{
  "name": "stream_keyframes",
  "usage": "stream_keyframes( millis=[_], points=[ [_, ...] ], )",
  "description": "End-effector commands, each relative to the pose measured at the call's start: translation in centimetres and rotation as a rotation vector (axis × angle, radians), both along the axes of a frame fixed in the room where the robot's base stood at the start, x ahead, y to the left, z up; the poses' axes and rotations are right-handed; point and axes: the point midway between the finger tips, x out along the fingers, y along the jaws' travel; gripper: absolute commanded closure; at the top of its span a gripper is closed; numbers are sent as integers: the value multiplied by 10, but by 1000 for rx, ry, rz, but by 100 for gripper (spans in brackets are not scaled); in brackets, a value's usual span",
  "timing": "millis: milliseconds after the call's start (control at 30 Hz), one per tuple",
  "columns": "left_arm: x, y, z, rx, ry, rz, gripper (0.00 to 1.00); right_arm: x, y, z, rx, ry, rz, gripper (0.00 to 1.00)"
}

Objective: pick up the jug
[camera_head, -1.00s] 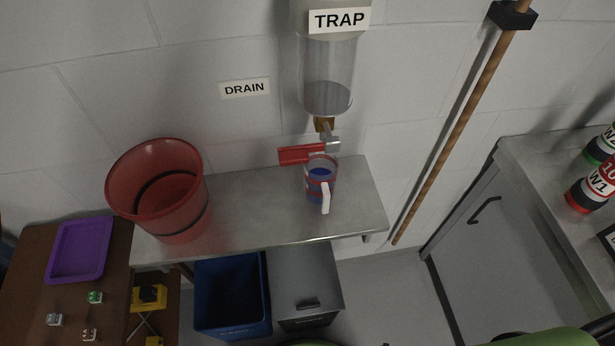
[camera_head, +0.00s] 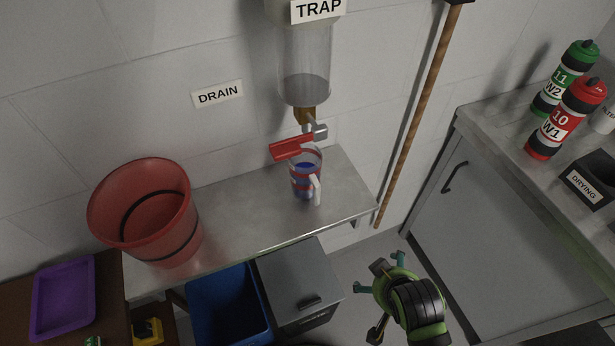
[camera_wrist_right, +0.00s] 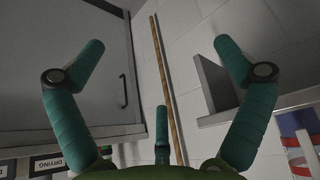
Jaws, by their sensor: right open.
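The jug (camera_head: 305,180) is clear with red bands, blue contents and a white handle on its right front side. It stands upright on the metal shelf (camera_head: 240,215), below the tap (camera_head: 313,132) of the TRAP container. In the right wrist view part of the jug (camera_wrist_right: 303,150) shows at the right edge. My right gripper (camera_head: 380,272) is open and empty, in front of the shelf and to the right of the jug, apart from it. My left gripper is not in view.
A red bucket (camera_head: 150,210) stands on the shelf's left part. Blue (camera_head: 222,305) and grey (camera_head: 298,280) bins are below. A wooden pole (camera_head: 415,115) leans against the wall. A cabinet (camera_head: 470,215) with red (camera_head: 565,120) and green (camera_head: 563,78) bottles stands right.

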Motion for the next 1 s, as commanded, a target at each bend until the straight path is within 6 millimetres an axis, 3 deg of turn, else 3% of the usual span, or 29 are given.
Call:
stream_keyframes(
  millis=[300, 533, 700, 1000],
  points=[
    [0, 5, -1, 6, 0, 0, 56, 91, 78, 77, 26, -404, -93, 0],
    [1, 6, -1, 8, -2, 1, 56, 131, 142, 138, 74, -675, -63, 0],
    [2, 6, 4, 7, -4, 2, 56, 144, 155, 148, 82, -730, -49, 0],
    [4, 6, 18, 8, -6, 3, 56, 173, 154, 129, 79, -727, -48, 0]
  ],
)
